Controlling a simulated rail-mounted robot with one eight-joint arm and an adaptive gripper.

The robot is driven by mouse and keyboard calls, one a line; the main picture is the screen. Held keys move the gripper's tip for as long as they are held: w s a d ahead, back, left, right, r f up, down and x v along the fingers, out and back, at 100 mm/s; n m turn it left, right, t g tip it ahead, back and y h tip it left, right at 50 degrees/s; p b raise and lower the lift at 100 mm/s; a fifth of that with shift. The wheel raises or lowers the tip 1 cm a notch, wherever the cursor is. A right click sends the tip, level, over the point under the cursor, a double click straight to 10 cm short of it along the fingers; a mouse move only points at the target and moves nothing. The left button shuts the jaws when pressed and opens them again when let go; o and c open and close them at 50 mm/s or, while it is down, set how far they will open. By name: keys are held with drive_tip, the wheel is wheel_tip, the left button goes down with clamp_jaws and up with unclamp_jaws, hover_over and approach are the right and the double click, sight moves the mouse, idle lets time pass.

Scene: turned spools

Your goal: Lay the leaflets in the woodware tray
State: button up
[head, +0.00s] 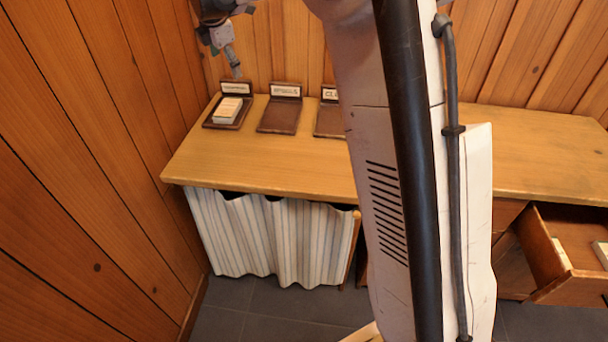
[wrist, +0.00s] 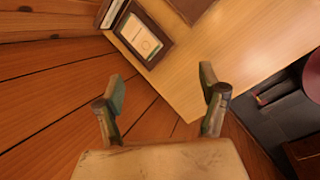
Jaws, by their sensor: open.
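Three dark brown trays with label cards stand on the wooden counter. The left tray (head: 208,124) holds a pale stack of leaflets (head: 228,108); its label is too small to read surely. The middle tray (head: 278,122) looks empty, and the right tray (head: 328,124) is partly hidden by my arm. The left tray (wrist: 122,31) and leaflets (wrist: 142,42) also show in the wrist view. My gripper (head: 236,72) is above and behind the left tray in the head view. In the wrist view my gripper (wrist: 162,86) is open, with nothing between its fingers.
An open drawer (head: 542,252) at the right holds pale paper-like items (head: 562,252). The wooden counter (head: 250,150) is clear in front of the trays. A striped curtain (head: 270,240) hangs below. Plank walls (head: 90,150) close in at left and back.

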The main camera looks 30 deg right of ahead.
drive_tip(key=s+d+r+m+t+y, duration=0.1)
drive_tip(key=s+r+m, duration=0.3)
drive_tip(key=s, duration=0.7)
drive_tip(key=s+r+m, duration=0.1)
drive_tip(key=s+m, duration=0.5)
drive_tip(key=s, duration=0.6)
drive_tip(key=s+f+m, duration=0.4)
drive_tip(key=s+m, duration=0.1)
drive_tip(key=s, duration=0.6)
drive_tip(key=s+f+m+t, duration=0.1)
drive_tip(key=s+f+m, duration=0.4)
drive_tip(key=s, duration=0.6)
drive_tip(key=shift+s+f+m+t+y, duration=0.3)
drive_tip(key=shift+m+y, duration=0.1)
drive_tip(key=shift+m, duration=0.1)
drive_tip(key=shift+d, duration=0.1)
